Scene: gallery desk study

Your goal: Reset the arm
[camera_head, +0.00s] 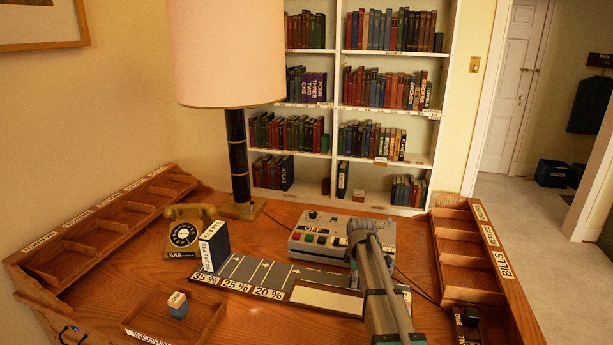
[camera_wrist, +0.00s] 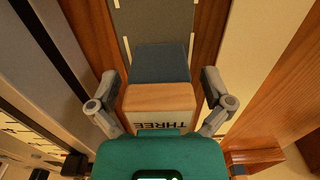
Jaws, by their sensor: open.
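My gripper (camera_wrist: 160,80) is open in the wrist view, with one finger at each side of a block labelled THREE (camera_wrist: 160,97). The block has a dark blue part and a pale wooden part, and its lettering appears upside down. Small gaps seem to show between the fingers and the block; contact is hard to judge. The block is over or on a grey strip with white lines. In the head view my arm reaches in from the bottom right over the desk; its fingers and this block cannot be made out there.
The grey lane board (camera_head: 262,272) lies mid-desk, before a button console (camera_head: 318,236). A telephone (camera_head: 188,236), a white-and-blue box (camera_head: 213,246) and a lamp (camera_head: 240,165) stand left. A small block (camera_head: 178,304) sits in the front tray (camera_head: 205,322). Wooden racks line both sides.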

